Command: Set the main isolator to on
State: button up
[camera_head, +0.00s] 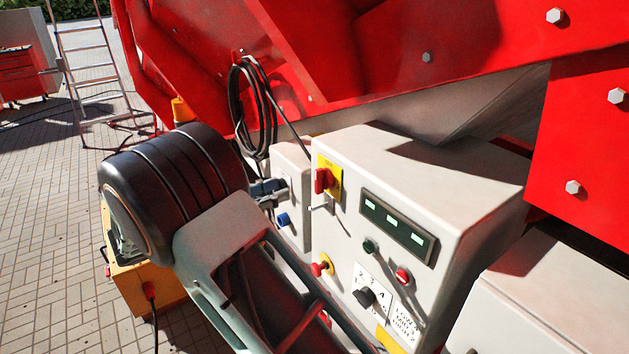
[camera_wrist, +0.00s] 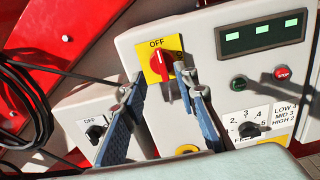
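The main isolator is a red rotary handle on a yellow plate (camera_head: 325,180), high on the left of the grey control box's front. In the wrist view the isolator (camera_wrist: 160,60) shows the word OFF above it, and its handle stands nearly upright toward that word. My gripper (camera_wrist: 160,80) is open, its two blue-grey fingers apart on either side below the handle, with nothing between them gripped. In the head view my gripper (camera_head: 268,190) is left of the isolator, its fingers small and partly hidden. Whether a finger touches the handle cannot be told.
The box (camera_head: 430,180) also carries a display (camera_head: 398,227), green button (camera_head: 369,246), red button (camera_head: 402,276), red emergency stop (camera_head: 321,265) and black selector (camera_head: 364,297). A smaller box with a black OFF knob (camera_wrist: 96,131) is left. Black cable (camera_head: 255,105) hangs nearby.

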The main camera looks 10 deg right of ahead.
aim_at(316, 175)
jog(key=x, duration=1)
jog(key=shift+d, duration=0.1)
grip_shut()
